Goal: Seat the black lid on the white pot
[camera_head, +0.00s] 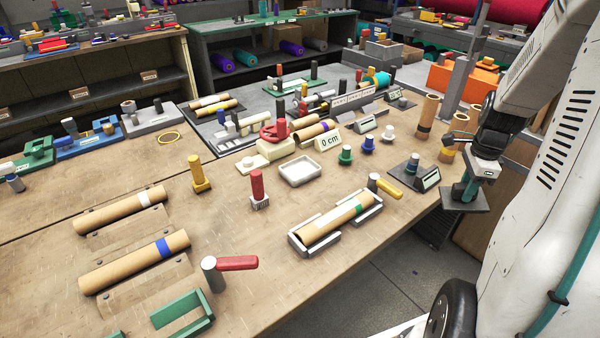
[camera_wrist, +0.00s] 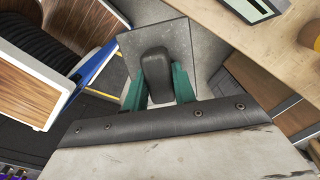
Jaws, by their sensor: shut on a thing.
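My gripper (camera_head: 470,186) is at the right, beyond the table's edge and over the floor. Its green fingers are shut on the dark knob of the black lid, a flat square plate (camera_head: 462,201). In the wrist view the knob (camera_wrist: 157,72) is between the fingers (camera_wrist: 158,92), with the plate (camera_wrist: 184,40) beyond it. The lid hangs roughly level in the head view. A shallow, open white square vessel (camera_head: 299,181), which looks like the white pot, stands mid-table, well left of my gripper. Its top is uncovered and it looks empty.
Upright cardboard tubes (camera_head: 428,112) stand near the right edge. A red-handled stamp (camera_head: 257,186) is left of the pot.

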